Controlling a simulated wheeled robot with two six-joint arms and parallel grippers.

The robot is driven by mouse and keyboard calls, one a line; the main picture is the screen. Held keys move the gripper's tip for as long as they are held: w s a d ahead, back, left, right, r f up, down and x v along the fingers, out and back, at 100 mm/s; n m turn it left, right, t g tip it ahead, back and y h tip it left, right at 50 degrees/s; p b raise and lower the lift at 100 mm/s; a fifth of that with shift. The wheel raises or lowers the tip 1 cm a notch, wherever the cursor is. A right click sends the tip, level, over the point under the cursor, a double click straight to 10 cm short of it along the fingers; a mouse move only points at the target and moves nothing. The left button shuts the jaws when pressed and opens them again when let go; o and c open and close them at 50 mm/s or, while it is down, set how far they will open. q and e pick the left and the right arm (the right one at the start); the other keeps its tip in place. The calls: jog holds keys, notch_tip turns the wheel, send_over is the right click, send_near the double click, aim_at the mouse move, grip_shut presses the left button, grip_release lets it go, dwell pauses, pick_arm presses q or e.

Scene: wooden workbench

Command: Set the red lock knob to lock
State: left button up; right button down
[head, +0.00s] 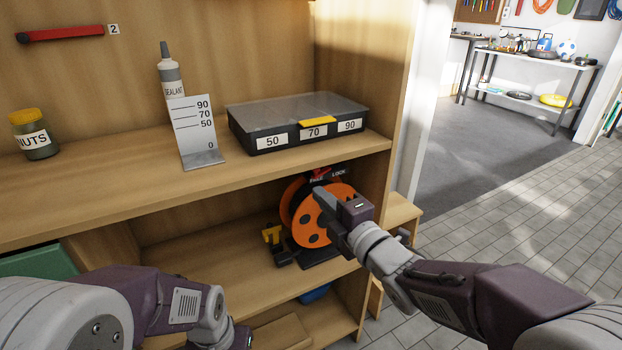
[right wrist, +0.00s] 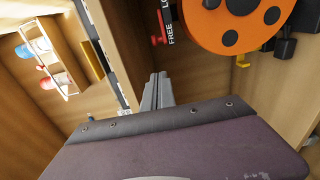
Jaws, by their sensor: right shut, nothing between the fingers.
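The red lock knob (head: 319,174) sits at the top of the orange reel (head: 336,228) on the lower shelf, between the labels FREE and LOCK. It also shows in the right wrist view (right wrist: 157,40), beside the word FREE, with the LOCK label partly cut off. I cannot tell clearly which label it points to. My right gripper (head: 322,194) is shut and empty in front of the reel, just below the knob in the head view. Its closed fingers (right wrist: 158,90) show apart from the knob in the right wrist view. My left arm is at lower left; its fingers are not visible.
The upper shelf (head: 100,190) overhangs the reel. On it stand a grey case (head: 300,105), a scale plate (head: 195,130), a sealant bottle (head: 168,75) and a nuts jar (head: 35,140). A yellow-and-black part (head: 272,238) is left of the reel. The cabinet side is close on the right.

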jog(key=shift+s+a+f, duration=0.1)
jog(key=shift+s+a, duration=0.2)
jog(key=shift+a, duration=0.3)
pick_arm(q)
jog(key=shift+f, duration=0.1)
jog(key=shift+f+b, duration=0.85)
pick_arm(e)
jog(key=w+a, duration=0.1)
jog(key=w, duration=0.8)
jog(key=shift+w+a, duration=0.2)
jog(key=shift+a, duration=0.1)
